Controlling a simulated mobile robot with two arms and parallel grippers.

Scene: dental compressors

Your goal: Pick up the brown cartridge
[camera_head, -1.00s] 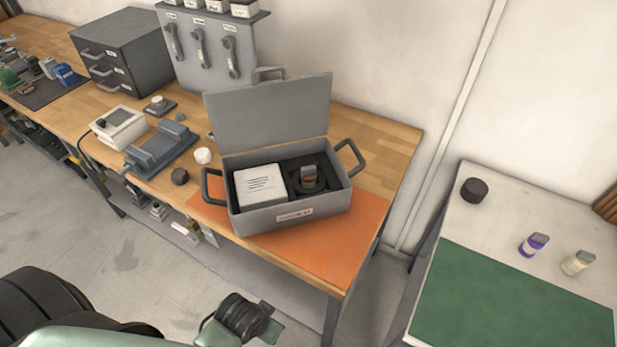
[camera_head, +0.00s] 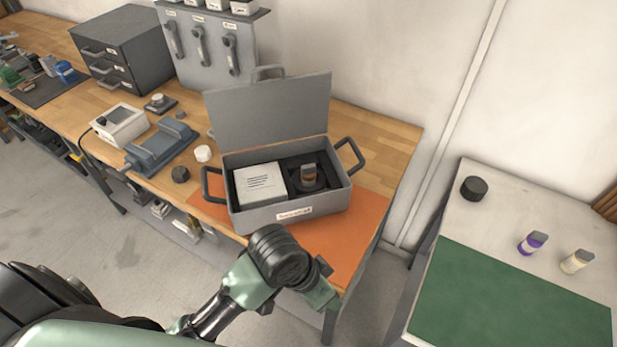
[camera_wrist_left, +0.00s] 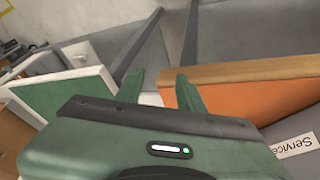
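The brown cartridge (camera_head: 308,173), with a brown band and a grey top, stands upright in the right part of the open grey case (camera_head: 262,219) on the workbench. My left gripper (camera_head: 322,288) is in front of the bench's front edge, below and right of the case in the head view, apart from the cartridge. In the left wrist view its two green fingers (camera_wrist_left: 160,92) are spread with nothing held between them. The cartridge is not visible in that view; the case's label (camera_wrist_left: 297,146) shows at the right edge. My right gripper is not in view.
A white box (camera_head: 260,183) fills the case's left part. The raised lid (camera_head: 268,115) stands behind. An orange mat (camera_head: 345,240) lies under the case. A side table with a green mat (camera_head: 510,305) holds a purple cartridge (camera_head: 532,243), a cream cartridge (camera_head: 576,262) and a black puck (camera_head: 474,189).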

